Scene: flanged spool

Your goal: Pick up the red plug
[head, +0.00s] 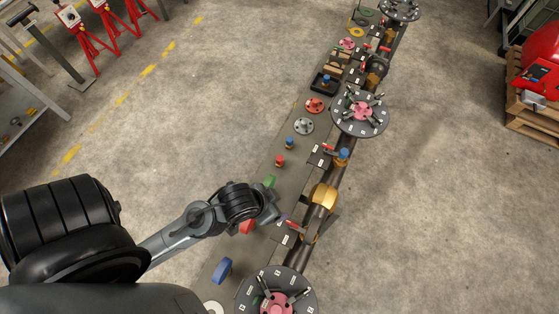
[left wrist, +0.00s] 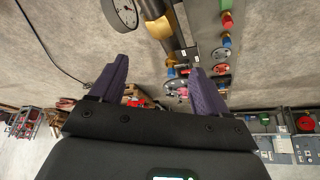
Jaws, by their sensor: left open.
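The red plug (head: 280,160) stands on the long grey bench strip (head: 262,208), just nearer than a blue plug (head: 290,143). In the left wrist view the red plug (left wrist: 227,20) is near the top right, outside the span of the fingers. My left gripper (head: 282,218) is over the near part of the bench, nearer to me than the red plug and apart from it. In the left wrist view its two purple fingers (left wrist: 158,64) are spread wide with nothing held between them. My right gripper is in neither view.
A dark pipe with a brass valve (head: 324,196) and round flanges (head: 360,113) runs along the right of the plugs. Open floor lies left and right.

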